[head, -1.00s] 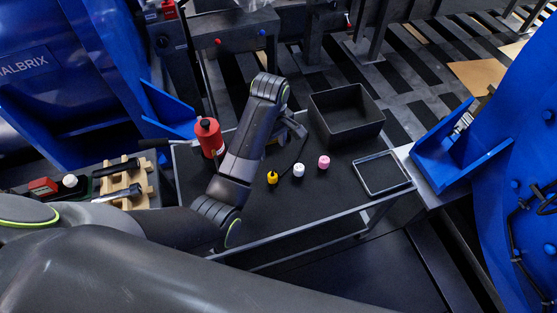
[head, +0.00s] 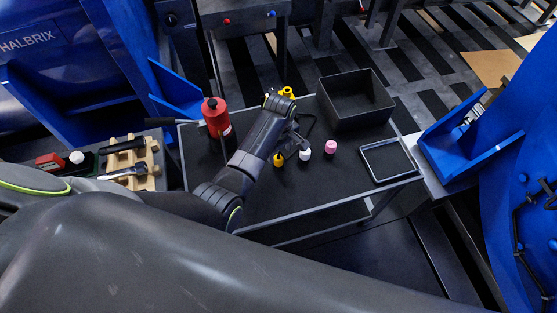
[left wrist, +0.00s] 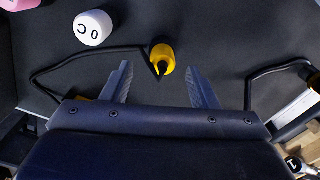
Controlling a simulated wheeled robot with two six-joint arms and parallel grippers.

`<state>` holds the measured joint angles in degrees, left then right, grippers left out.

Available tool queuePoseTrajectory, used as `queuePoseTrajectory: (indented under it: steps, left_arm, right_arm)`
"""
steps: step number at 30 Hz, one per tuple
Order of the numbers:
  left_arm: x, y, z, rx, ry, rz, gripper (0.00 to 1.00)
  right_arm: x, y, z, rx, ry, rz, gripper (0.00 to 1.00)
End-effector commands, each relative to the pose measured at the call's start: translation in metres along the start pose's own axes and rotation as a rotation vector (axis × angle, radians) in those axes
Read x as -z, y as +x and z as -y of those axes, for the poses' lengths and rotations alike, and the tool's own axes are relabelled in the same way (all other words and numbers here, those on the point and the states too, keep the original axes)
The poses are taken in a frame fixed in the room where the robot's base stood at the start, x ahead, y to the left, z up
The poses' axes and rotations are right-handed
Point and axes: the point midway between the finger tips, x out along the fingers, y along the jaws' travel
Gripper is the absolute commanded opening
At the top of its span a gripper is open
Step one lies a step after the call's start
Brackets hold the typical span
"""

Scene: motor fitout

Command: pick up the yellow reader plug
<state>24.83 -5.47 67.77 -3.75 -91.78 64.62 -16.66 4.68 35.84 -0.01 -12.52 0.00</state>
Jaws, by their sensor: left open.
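The yellow reader plug (head: 278,160) stands on the dark cart top (head: 270,205), left of a white plug (head: 304,153) and a pink plug (head: 330,146). In the left wrist view the yellow plug (left wrist: 162,55) lies between and just beyond the fingertips of my left gripper (left wrist: 159,78), with a black cable against it. The left gripper is open and empty, its fingers on either side of the plug's line. In the head view my left gripper (head: 294,147) is partly hidden by its own wrist. My right gripper is not in view.
A red bottle (head: 215,117) stands at the cart's left. A deep black bin (head: 355,115) sits at the back right, with a shallow grey-rimmed tray (head: 365,163) in front of it.

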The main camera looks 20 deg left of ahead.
Motion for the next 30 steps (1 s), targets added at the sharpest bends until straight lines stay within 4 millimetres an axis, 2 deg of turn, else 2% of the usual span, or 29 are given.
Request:
queuePoseTrajectory:
  steps: [3, 7, 11, 18, 28, 30]
  left_arm:
    - [0.001, 0.019, 0.004, 0.005, 0.000, 0.001, 0.54]
    - [0.001, 0.035, 0.004, 0.003, 0.000, 0.001, 0.54]
    - [0.001, 0.042, 0.004, 0.001, 0.000, 0.001, 0.54]
    - [0.001, 0.042, 0.004, 0.000, 0.000, 0.000, 0.52]
    - [0.001, 0.042, 0.004, 0.001, 0.000, 0.001, 0.09]
    - [0.001, 0.042, 0.004, 0.001, 0.000, 0.000, 0.06]
  right_arm:
    - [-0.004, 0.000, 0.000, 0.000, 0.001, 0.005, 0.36]
    - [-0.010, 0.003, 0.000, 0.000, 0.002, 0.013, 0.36]
    - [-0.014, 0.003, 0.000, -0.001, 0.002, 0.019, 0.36]
    - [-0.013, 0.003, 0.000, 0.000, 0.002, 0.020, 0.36]
    - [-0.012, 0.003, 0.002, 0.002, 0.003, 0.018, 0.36]
    - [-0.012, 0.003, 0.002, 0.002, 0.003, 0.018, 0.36]
